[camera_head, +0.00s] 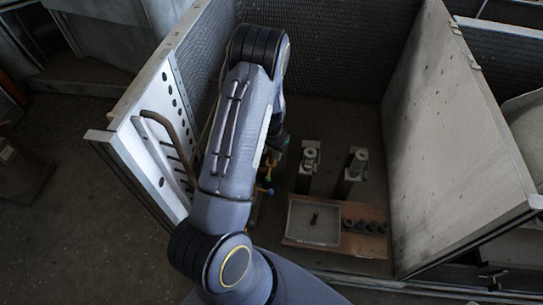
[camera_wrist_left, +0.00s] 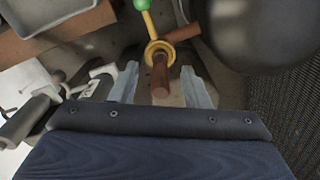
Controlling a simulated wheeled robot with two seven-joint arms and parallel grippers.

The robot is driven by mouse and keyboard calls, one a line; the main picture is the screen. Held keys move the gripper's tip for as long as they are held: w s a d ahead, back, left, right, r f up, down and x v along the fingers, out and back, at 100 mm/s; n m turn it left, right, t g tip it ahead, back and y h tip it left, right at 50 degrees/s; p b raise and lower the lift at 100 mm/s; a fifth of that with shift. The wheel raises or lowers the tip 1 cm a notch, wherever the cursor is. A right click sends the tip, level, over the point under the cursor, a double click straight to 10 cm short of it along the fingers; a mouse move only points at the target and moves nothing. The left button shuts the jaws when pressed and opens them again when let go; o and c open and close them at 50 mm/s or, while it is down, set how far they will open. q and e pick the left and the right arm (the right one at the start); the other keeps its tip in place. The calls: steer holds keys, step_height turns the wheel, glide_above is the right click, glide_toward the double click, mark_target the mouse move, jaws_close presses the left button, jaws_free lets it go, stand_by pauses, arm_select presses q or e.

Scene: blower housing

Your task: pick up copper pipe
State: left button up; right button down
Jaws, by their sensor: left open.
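In the left wrist view a copper-brown pipe (camera_wrist_left: 160,78) has its near end between the fingers of my left gripper (camera_wrist_left: 158,74). The fingers are spread, with a gap on each side of the pipe. A yellow ring (camera_wrist_left: 159,48) sits around the pipe's far part, and another brown pipe piece (camera_wrist_left: 186,32) shows just beyond it. My right gripper is not in view.
A yellow rod with a green ball (camera_wrist_left: 141,5) stands just beyond the pipe. A large dark rounded body (camera_wrist_left: 262,35) is close at right. A grey tray (camera_head: 291,222) holds a small reddish part. Two metal fittings (camera_head: 308,160) (camera_head: 355,165) stand behind it. Panels (camera_head: 455,140) wall the bay.

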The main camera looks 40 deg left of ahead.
mark_target(271, 157)
arm_select(q)
step_height(271, 157, down, 3)
steer(key=shift+f, duration=0.15)
steer(key=shift+c, duration=0.2)
jaws_close()
